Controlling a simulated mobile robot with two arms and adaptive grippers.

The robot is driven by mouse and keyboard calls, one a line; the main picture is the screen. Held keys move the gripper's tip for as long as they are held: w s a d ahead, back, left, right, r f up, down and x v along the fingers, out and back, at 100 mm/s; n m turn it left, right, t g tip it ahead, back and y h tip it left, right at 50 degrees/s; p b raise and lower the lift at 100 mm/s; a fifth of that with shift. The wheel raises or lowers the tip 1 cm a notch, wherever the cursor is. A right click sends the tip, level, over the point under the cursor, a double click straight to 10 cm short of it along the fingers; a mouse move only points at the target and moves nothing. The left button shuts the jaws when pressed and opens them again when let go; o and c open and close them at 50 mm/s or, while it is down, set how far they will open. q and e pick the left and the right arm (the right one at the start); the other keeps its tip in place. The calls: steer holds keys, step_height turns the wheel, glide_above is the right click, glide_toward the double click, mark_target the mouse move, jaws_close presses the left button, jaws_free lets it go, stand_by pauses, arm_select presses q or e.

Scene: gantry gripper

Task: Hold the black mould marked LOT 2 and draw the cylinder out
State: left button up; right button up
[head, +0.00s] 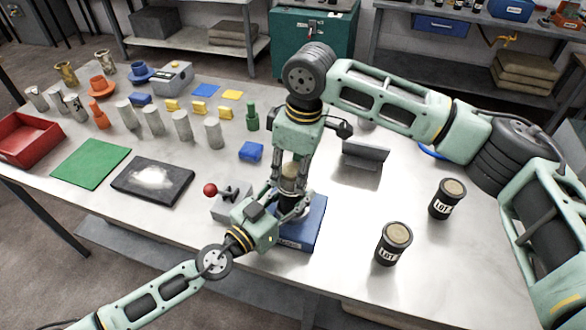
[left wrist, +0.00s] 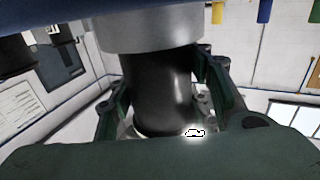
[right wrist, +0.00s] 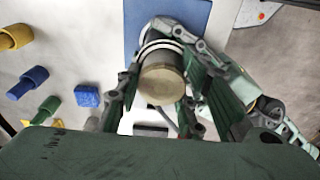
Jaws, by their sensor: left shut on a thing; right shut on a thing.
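The black mould (left wrist: 158,90) stands in a grey collar on the blue base (head: 316,215); the left wrist view shows this upside down. My left gripper (head: 288,207) is shut around the mould's side. No lot number can be read on it. The cylinder's round tan end (right wrist: 162,86) shows in the right wrist view, and a bit of tan shows in the head view (head: 291,182). My right gripper (right wrist: 150,92) points down from above and is shut on the cylinder. How far the cylinder stands out of the mould is hidden by the fingers.
Two other black moulds with LOT labels stand at the right, one nearer (head: 392,246) and one farther (head: 446,200). A grey fixture with a red knob (head: 210,189) sits left of the base. A grey angled stand (head: 365,154) is behind. The table between stand and moulds is clear.

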jaws_close()
steer(key=shift+r, duration=0.2)
steer(key=shift+r, duration=1.4)
steer(key=shift+r, duration=0.15)
steer(key=shift+r, duration=1.3)
steer(key=shift+r, duration=0.1)
steer(key=shift+r, duration=1.4)
steer(key=shift+r, duration=0.15)
